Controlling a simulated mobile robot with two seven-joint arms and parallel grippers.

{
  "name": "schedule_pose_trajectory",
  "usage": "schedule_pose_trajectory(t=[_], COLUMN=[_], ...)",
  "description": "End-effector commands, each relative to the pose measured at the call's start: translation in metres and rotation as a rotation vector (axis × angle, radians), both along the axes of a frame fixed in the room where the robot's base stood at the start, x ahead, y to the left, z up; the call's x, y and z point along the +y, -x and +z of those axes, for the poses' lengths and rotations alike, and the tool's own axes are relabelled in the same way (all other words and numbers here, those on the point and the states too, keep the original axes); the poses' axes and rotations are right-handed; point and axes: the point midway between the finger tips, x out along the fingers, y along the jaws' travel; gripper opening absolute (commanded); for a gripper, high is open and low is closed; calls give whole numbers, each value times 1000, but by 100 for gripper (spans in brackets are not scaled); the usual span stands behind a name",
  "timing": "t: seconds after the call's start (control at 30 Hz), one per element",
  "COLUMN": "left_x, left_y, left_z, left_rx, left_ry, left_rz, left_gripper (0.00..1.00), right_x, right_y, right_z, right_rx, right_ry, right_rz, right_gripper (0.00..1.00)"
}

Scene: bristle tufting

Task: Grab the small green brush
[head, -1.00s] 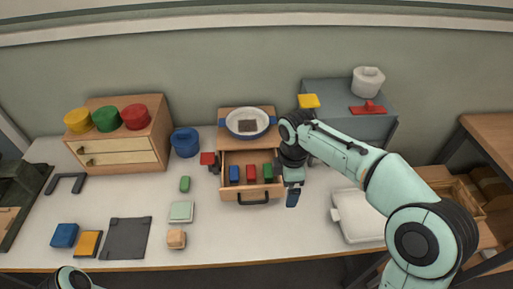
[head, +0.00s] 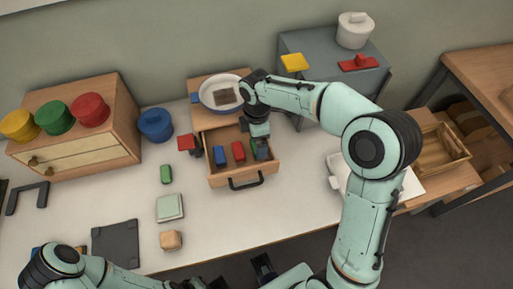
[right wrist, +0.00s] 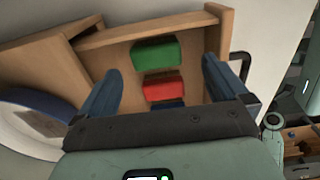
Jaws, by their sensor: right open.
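The small green brush, a green block in the open drawer, shows in the right wrist view (right wrist: 156,54) as the farthest of a row with a red and a blue block. In the head view my right gripper (head: 260,148) is over the drawer's right side and hides most of the green block. In the right wrist view its two fingers (right wrist: 161,66) are apart with nothing between them that I can see gripped; the red block lies between them and the green block just past their tips. My left arm is at the bottom left of the head view; its fingers are not clear.
The wooden drawer (head: 243,182) holds the red block (head: 238,151) and blue block (head: 220,155). Its walls stand close around the fingers. Another small green piece (head: 166,174) lies on the table.

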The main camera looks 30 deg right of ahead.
Motion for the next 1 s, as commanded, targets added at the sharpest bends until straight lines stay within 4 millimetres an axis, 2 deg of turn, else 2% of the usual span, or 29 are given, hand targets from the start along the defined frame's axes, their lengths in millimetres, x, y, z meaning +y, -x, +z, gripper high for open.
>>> schedule_pose_trajectory(t=[0.17, 0.43, 0.73, 0.77, 0.9, 1.0], left_x=[0, 0, 0, 0, 0, 0], left_y=[0, 1, 1, 1, 1, 1], left_z=[-1, -4, -4, -4, -4, -4], left_rx=[0, 1, 1, 1, 1, 1], left_ry=[0, 0, 0, 0, 0, 0], left_rz=[0, 0, 0, 0, 0, 0], left_gripper=[0, 0, 0, 0, 0, 0], right_x=[-1, -3, -3, -3, -3, -3], right_y=[-1, -3, -4, -4, -4, -4], right_z=[-12, -51, -56, -56, -56, -56], right_rx=[1, 1, -2, -2, -2, -2], right_ry=[0, 1, -1, -1, -1, -1], right_rz=[-1, -1, -1, -1, -1, -1], right_gripper=[100, 100, 100, 94, 48, 47])
